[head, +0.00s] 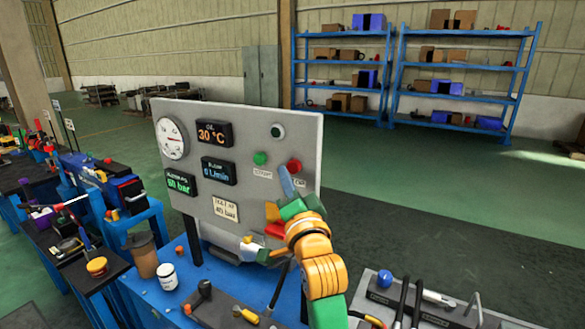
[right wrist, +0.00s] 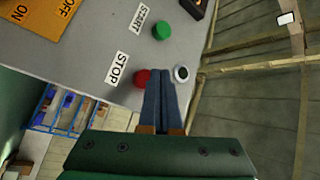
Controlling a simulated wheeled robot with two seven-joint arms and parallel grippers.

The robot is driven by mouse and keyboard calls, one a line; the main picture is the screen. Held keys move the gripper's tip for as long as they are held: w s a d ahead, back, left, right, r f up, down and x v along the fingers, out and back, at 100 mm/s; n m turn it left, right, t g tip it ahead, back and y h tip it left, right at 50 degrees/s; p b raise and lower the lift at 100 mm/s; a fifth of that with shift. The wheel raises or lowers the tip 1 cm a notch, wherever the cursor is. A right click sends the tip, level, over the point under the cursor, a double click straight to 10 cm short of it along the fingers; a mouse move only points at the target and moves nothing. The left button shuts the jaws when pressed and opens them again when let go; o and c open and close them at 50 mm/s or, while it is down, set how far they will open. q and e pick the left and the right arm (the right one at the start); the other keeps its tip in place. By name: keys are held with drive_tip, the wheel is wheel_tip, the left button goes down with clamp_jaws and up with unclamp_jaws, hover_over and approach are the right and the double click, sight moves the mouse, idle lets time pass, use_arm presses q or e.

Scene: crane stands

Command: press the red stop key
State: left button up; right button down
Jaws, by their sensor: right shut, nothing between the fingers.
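The red stop key (head: 294,166) is a round button on the right part of a grey upright panel (head: 300,130). It also shows in the right wrist view (right wrist: 141,77), beside a label reading STOP (right wrist: 117,69). My right gripper (head: 284,171) is shut and empty, its blue fingers pointing at the panel. In the right wrist view the fingertips (right wrist: 161,73) overlap the right edge of the red key. I cannot tell whether they touch it. My left gripper is not in view.
The panel also bears a dial (head: 171,138) and several displays. A blue bench (head: 150,285) below holds a brown cup (head: 142,254), a white jar (head: 167,277) and tools.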

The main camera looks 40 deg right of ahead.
drive_tip(key=a, duration=0.1)
drive_tip(key=s+a, duration=0.1)
drive_tip(key=a, duration=0.2)
drive_tip(key=shift+s, duration=0.35)
idle(0.5)
